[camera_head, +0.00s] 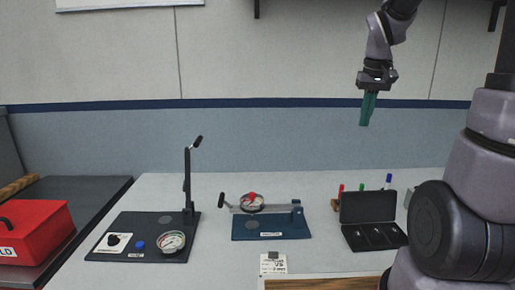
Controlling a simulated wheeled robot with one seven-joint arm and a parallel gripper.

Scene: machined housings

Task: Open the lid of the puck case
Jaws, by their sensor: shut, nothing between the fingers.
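The puck case appears to be the black case (350,237) at the right of the table. Its lid (368,206) stands raised at the back edge, so the case is open. Its base lies flat and shows compartments with small light marks; the contents are too small to tell. My gripper (367,122) is shut and empty, with green fingers pointing down. It hangs in the air above the case in the picture, well apart from it.
A dark fixture with an upright lever (187,180) and a gauge stands left. A blue fixture (271,227) with a horizontal lever stands mid-table. Colored markers (388,181) stand behind the case. A red box (35,232) sits far left. Bare table lies behind the fixtures.

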